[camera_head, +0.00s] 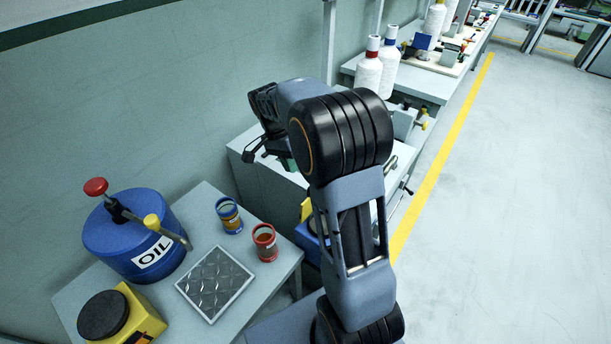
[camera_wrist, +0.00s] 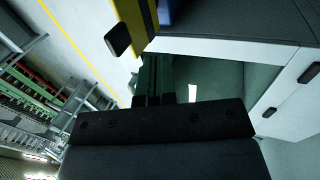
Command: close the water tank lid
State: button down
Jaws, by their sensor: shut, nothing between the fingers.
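I cannot pick out a water tank or its lid for certain in either view. My gripper (camera_head: 250,156) is over the pale grey cabinet (camera_head: 247,184) behind my arm in the head view, with its fingers together and nothing seen between them. A small green thing (camera_head: 289,164) shows beside the gripper, partly hidden by my arm. In the wrist view my gripper (camera_wrist: 156,62) points toward pale panels (camera_wrist: 235,48) with black handles. A dark green surface lies between the panels. My arm hides much of the cabinet top.
A table (camera_head: 258,288) at the left holds a blue oil drum (camera_head: 115,240) with a red-knobbed pump, a yellow container (camera_head: 142,318) with a black cap, a blue can (camera_head: 229,216), a red can (camera_head: 265,243) and a quilted metal plate (camera_head: 216,284). Clear floor lies right.

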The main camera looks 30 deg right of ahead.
jog(key=shift+s+d+f+p, duration=0.15)
jog(key=shift+s+d+f, duration=0.2)
jog(key=shift+s, duration=0.35)
jog(key=shift+s+d+f+p, duration=0.2)
jog(key=shift+s+d+f, duration=0.15)
jog(key=shift+s, duration=0.4)
jog(key=shift+s+d+f+p, duration=0.15)
jog(key=shift+s+d+f, duration=0.2)
jog(key=shift+s, duration=0.35)
